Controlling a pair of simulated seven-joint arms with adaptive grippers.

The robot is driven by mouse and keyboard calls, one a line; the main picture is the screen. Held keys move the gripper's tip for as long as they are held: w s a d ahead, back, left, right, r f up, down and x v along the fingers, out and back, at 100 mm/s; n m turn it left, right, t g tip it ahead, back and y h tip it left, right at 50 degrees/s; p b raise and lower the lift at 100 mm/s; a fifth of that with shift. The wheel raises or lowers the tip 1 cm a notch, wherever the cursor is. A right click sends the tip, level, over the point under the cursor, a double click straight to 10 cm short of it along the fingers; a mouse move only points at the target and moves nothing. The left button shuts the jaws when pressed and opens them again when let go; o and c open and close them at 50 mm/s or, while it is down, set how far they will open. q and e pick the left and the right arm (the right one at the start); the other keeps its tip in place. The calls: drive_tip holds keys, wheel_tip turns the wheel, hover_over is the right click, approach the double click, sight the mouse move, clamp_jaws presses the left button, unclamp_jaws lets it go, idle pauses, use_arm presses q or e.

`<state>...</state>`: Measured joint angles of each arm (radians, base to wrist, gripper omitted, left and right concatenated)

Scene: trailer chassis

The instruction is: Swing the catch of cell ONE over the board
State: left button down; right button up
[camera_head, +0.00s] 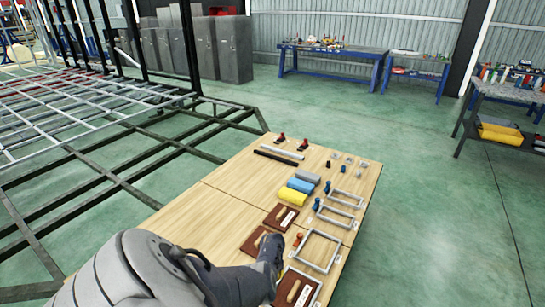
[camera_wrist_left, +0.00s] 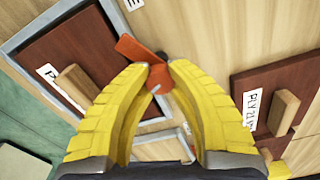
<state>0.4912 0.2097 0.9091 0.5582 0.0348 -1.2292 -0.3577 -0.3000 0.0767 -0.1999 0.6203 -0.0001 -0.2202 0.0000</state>
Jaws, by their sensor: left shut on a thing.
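The orange catch (camera_wrist_left: 143,60) sits between the tips of my left gripper (camera_wrist_left: 157,72) in the left wrist view. Its flat arm points up and left and crosses the side bar of a grey frame (camera_wrist_left: 22,37); I cannot tell whether its tip lies over the board. A dark brown board (camera_wrist_left: 85,50) with a wooden handle and white label lies inside that frame. In the head view the orange catch (camera_head: 298,239) shows beside my left gripper (camera_head: 284,247), near the framed board (camera_head: 297,289). Cell numbers are not readable. My right gripper is out of view.
Another brown board (camera_wrist_left: 300,85) lies unframed on the table (camera_head: 225,190). Empty grey frames (camera_head: 336,262), blue catches (camera_head: 327,187), and yellow (camera_head: 293,197), blue and grey blocks stand farther up. Red-based pieces (camera_head: 303,145) and bars lie at the far end.

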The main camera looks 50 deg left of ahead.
use_arm(q)
drive_tip(key=n, duration=1.1)
drive_tip(key=shift+n, duration=0.4)
idle(0.4)
drive_tip(key=c, duration=1.1)
unclamp_jaws()
drive_tip(key=shift+o, duration=0.2)
drive_tip(key=shift+r, duration=0.15)
drive_tip(key=shift+w+r, duration=0.15)
drive_tip(key=shift+r, duration=0.4)
wheel_tip(320, 180, up, 11)
drive_tip(key=shift+f, duration=0.15)
